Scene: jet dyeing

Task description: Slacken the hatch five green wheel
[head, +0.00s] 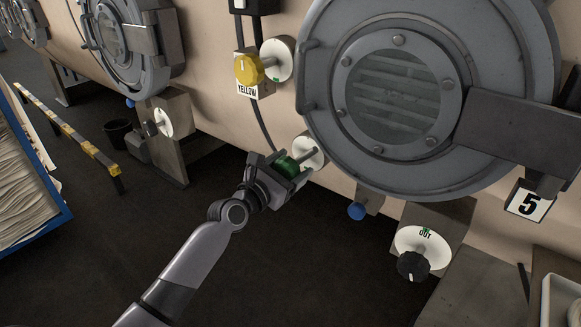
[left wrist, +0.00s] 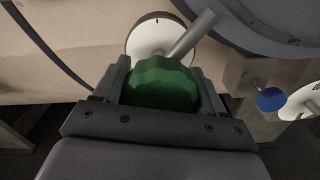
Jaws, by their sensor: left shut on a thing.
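The green wheel (head: 287,166) sits in front of a white round dial plate (head: 308,152) on the beige machine wall, at the lower left of the round hatch (head: 400,90) marked 5. My left gripper (head: 290,170) is shut on the green wheel, with one finger on each side of it. In the left wrist view the ribbed green wheel (left wrist: 163,84) fills the space between the fingers, and the white dial plate (left wrist: 155,38) shows behind it with a dark mark at its top. A grey rod crosses in front of the plate. My right gripper is not in view.
A yellow knob (head: 249,69) with a YELLOW label is above. A blue knob (head: 357,211) and a black knob (head: 412,265) on an OUT dial are to the lower right. A yellow-black rail (head: 70,135) is at left. The dark floor below is clear.

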